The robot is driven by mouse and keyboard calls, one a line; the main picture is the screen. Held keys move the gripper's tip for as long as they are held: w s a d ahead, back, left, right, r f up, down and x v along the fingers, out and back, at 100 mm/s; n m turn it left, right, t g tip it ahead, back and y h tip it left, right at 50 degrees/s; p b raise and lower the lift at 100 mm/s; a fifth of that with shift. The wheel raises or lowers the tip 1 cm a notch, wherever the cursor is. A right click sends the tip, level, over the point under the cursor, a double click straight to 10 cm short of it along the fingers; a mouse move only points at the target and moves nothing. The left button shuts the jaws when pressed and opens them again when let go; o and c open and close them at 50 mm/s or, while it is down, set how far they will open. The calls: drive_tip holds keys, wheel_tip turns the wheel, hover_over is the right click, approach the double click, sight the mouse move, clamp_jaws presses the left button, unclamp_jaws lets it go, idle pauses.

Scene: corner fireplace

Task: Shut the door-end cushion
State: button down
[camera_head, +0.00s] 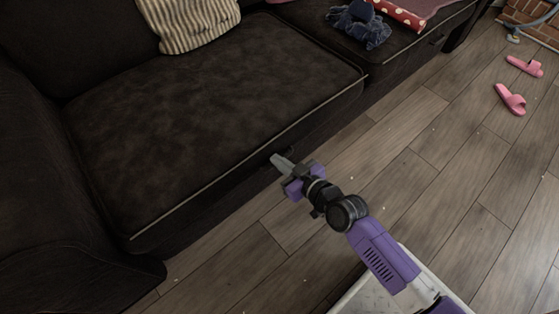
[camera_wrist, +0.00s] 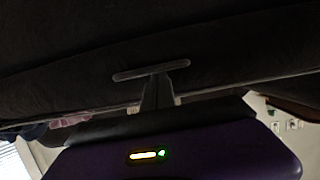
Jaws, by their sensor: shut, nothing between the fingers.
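The dark sofa has two seat cushions with pale piping. The nearer seat cushion (camera_head: 205,115) is large and looks about level; I cannot tell whether it is fully down, or which cushion is the door-end one. The farther seat cushion (camera_head: 405,38) is at the upper right. My gripper (camera_head: 276,158) is at the front edge of the nearer cushion, fingers together and empty. In the wrist view my gripper (camera_wrist: 157,92) points at a dark bar handle (camera_wrist: 150,71) on the sofa's dark front. The fingertips overlap the handle's middle; I cannot tell whether they touch it.
A striped pillow (camera_head: 190,24) lies at the nearer cushion's back. Blue cloth (camera_head: 362,27) and a red dotted item (camera_head: 400,14) lie on the farther cushion. Pink slippers (camera_head: 511,99) are on the wooden floor (camera_head: 440,150), which is mostly clear. Brickwork (camera_head: 530,14) is at the upper right.

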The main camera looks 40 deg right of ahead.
drive_tip(key=p+v, duration=0.2)
drive_tip(key=v, duration=0.6)
drive_tip(key=shift+p, duration=0.35)
drive_tip(key=s+a+r+p, duration=0.1)
drive_tip(key=s+a+r, duration=0.3)
drive_tip(key=s+r, duration=0.6)
drive_tip(key=s+a+r, duration=0.4)
drive_tip(key=s+r, duration=0.4)
drive_tip(key=s, duration=0.3)
wheel_tip(320, 180, up, 31)
drive_tip(key=p, duration=3.1)
drive_tip(key=shift+f, duration=0.1)
